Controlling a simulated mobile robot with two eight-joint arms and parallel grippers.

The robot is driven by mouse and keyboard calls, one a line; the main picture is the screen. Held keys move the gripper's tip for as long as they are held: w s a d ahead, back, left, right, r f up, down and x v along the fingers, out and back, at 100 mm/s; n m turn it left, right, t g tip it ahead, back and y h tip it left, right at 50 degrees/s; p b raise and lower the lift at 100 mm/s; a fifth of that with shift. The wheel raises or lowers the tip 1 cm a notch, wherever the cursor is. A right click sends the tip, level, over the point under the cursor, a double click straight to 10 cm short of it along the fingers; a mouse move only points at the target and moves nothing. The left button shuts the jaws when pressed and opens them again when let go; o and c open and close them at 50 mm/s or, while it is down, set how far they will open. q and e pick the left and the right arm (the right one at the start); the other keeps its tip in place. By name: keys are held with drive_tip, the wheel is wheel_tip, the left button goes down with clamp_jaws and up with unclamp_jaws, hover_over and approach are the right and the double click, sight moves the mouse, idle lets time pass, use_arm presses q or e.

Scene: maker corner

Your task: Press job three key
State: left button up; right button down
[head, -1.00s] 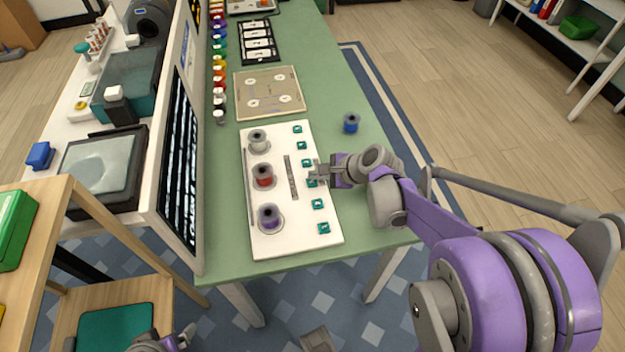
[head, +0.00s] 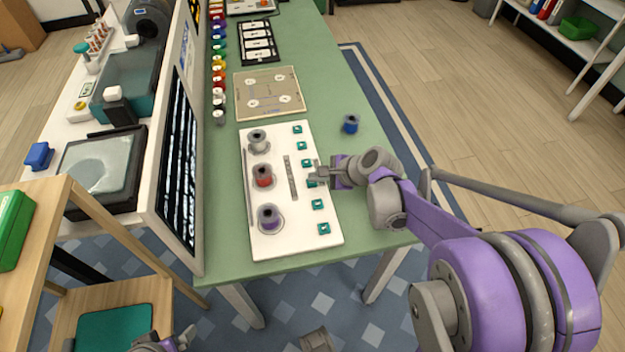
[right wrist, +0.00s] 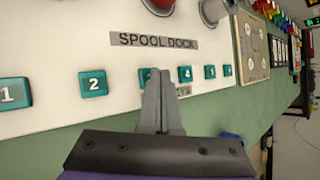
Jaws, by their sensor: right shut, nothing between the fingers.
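The white spool dock board (head: 275,245) lies on the green table with a row of teal numbered keys along its right side. The job three key (head: 312,183) is partly covered by my right gripper (head: 315,174). In the right wrist view my right gripper (right wrist: 161,72) is shut and empty. Its fingertips overlap the right part of the job three key (right wrist: 147,76), between key 2 (right wrist: 93,83) and key 4 (right wrist: 185,74). I cannot tell whether they touch it. My left gripper (head: 180,340) shows only partly at the bottom edge.
White, red and purple spools (head: 268,216) stand on the dock. A blue spool (head: 351,124) stands on the table to the right. A beige board (head: 269,92) lies beyond the dock. A screen (head: 181,150) stands along the table's left edge.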

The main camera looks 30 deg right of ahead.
sight(315, 185)
drive_tip(key=shift+r, duration=0.35)
wheel_tip(315, 185, up, 6)
drive_tip(key=p, duration=0.5)
idle(0.4)
idle(0.4)
drive_tip(key=s+a+r+n+g+h+p, duration=0.1)
drive_tip(key=s+a+r+n+p, duration=0.1)
drive_tip(key=s+n, duration=0.4)
drive_tip(key=s+a+r+n+g+h+p, duration=0.1)
drive_tip(key=s+a+n+p, duration=0.1)
drive_tip(key=s+a+n, duration=0.2)
drive_tip(key=s+a+r+n+h+p, duration=0.2)
drive_tip(key=s+a+n, duration=0.1)
drive_tip(key=s+n, duration=0.6)
drive_tip(key=n, duration=0.2)
drive_tip(key=shift+s+r+n+g, duration=0.15)
drive_tip(key=shift+r+n+g, duration=0.15)
drive_tip(key=shift+n+g, duration=0.1)
